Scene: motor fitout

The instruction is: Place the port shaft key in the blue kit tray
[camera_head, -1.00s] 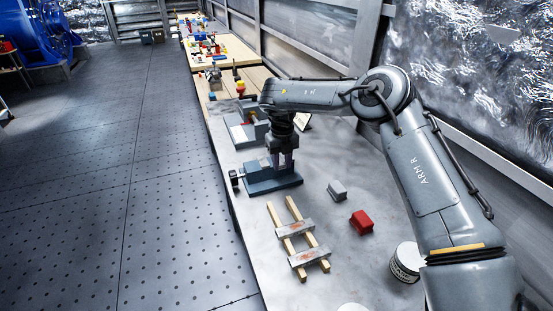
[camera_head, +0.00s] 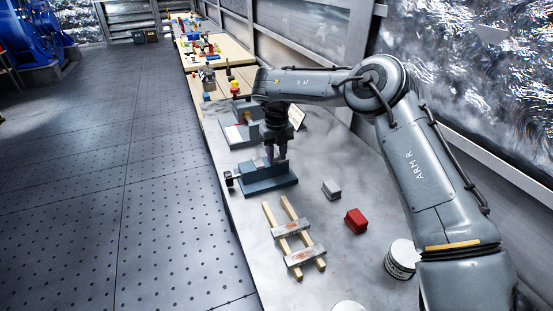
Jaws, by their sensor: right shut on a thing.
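My right gripper (camera_head: 277,155) points down just above a blue vise-like fixture (camera_head: 268,183) on the bench. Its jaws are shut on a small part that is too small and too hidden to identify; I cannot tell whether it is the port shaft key. Behind the gripper sits a blue-grey tray-like thing (camera_head: 238,137) with a pale inside, partly covered by my arm. I cannot tell for sure that it is the blue kit tray. My left gripper is out of view.
Two wooden strips (camera_head: 279,229) carry grey metal bars (camera_head: 304,256) at the near side. A grey block (camera_head: 331,191), a red block (camera_head: 356,221) and a white can (camera_head: 401,259) stand to their right. Other benches with coloured parts (camera_head: 200,46) lie farther back. Bench between blocks and wall is clear.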

